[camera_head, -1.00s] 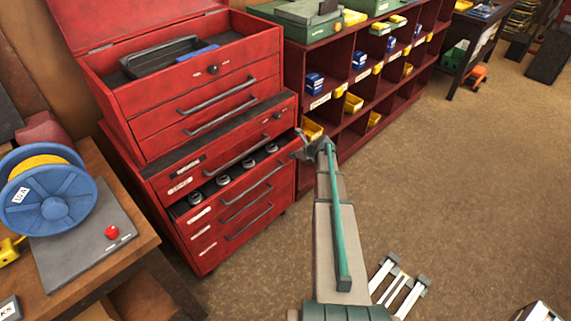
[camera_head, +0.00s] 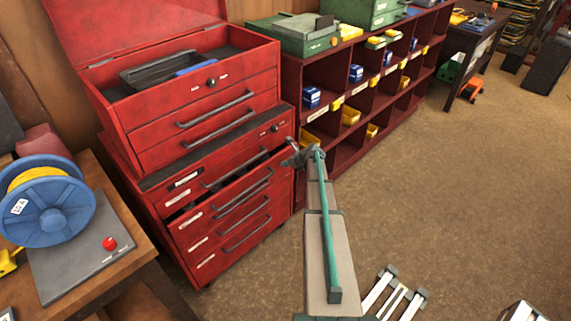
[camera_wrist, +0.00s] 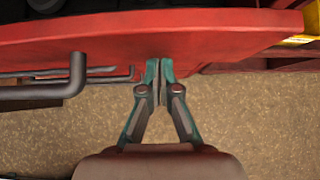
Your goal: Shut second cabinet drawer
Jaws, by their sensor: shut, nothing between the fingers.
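The second drawer (camera_head: 282,173) of the lower red cabinet stands slightly out, with a narrow dark gap above its front in the head view. Its contents are mostly hidden. My gripper (camera_head: 292,153) is at the right end of that drawer front, with the arm reaching in from the right. In the wrist view my gripper (camera_wrist: 160,72) has its fingertips together and empty, against or very near a red drawer front (camera_wrist: 215,40). I cannot tell if they touch. A dark bar handle (camera_wrist: 45,91) is left of the fingers.
A red toolbox (camera_head: 200,105) with its lid up stands on the cabinet. A dark red shelf unit (camera_head: 345,120) with bins is at the right. A workbench (camera_head: 125,270) with a blue spool (camera_head: 45,215) is at left. The floor at right is mostly clear.

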